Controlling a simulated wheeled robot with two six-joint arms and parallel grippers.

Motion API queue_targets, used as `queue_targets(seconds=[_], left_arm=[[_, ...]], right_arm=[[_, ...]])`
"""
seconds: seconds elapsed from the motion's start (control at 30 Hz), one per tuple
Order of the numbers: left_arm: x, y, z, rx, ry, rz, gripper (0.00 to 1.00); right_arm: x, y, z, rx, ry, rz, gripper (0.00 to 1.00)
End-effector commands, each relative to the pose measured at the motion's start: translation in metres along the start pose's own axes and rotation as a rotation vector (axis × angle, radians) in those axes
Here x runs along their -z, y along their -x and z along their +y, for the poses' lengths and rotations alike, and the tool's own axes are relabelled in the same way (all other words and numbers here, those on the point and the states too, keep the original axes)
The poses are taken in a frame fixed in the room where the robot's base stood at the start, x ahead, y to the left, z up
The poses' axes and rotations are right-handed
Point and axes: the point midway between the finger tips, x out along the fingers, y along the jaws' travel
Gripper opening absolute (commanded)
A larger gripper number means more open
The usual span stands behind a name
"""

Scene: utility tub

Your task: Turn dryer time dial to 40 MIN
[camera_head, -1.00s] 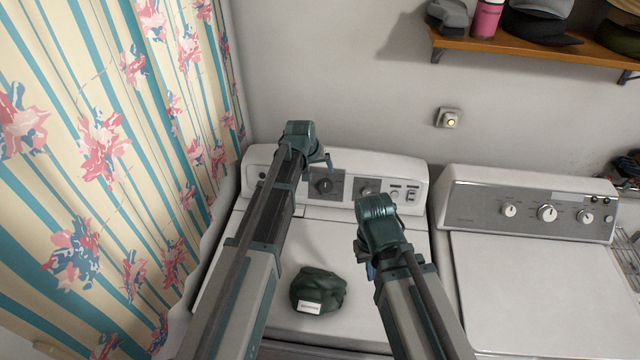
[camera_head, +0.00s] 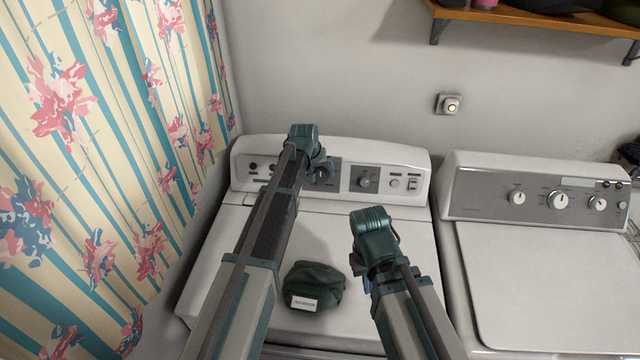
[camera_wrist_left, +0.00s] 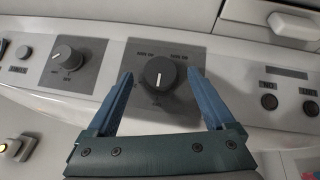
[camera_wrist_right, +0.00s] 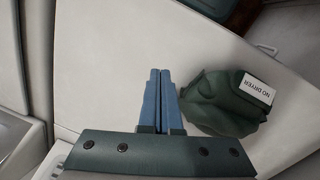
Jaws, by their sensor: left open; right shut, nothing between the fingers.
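A dark round dial (camera_wrist_left: 160,73) on a grey panel of the left machine's console has a pale pointer mark toward the bottom of the left wrist view. My left gripper (camera_wrist_left: 160,76) is open, with one finger on each side of the dial; contact cannot be told. In the head view the dial (camera_head: 322,174) is partly hidden by that gripper. A second dark dial (camera_head: 367,181) sits to its right; it also shows in the left wrist view (camera_wrist_left: 66,56). My right gripper (camera_wrist_right: 161,74) is shut and empty above the machine's top.
A dark green cloth item (camera_head: 314,284) with a white "NO DRYER" label lies on the left machine's top (camera_head: 225,255), near my right gripper. Another white machine (camera_head: 545,275) stands right. A striped floral curtain (camera_head: 110,130) hangs left. A shelf (camera_head: 530,17) is above.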

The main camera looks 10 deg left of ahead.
Motion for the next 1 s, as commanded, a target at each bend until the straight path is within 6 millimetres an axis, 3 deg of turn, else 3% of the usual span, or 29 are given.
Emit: queue_targets(seconds=[0.1,0.43,0.9,1.0], left_arm=[[-0.0006,-0.0143,-0.0003,0.000,0.000,0.000,0.88],[0.0000,-0.0148,0.0004,0.000,-0.001,0.000,0.88],[-0.0001,-0.0148,0.0002,0.000,0.000,0.000,0.03],[-0.0001,-0.0148,0.0003,0.002,-0.002,0.000,0.02]], right_arm=[[0.0008,-0.0131,-0.0013,0.000,-0.001,0.000,0.00],[0.0008,-0.0132,-0.0013,0.000,-0.001,0.000,0.00],[0.0008,-0.0133,-0.0013,0.000,-0.001,0.000,0.00],[0.0008,-0.0133,-0.0013,0.000,-0.001,0.000,0.00]])
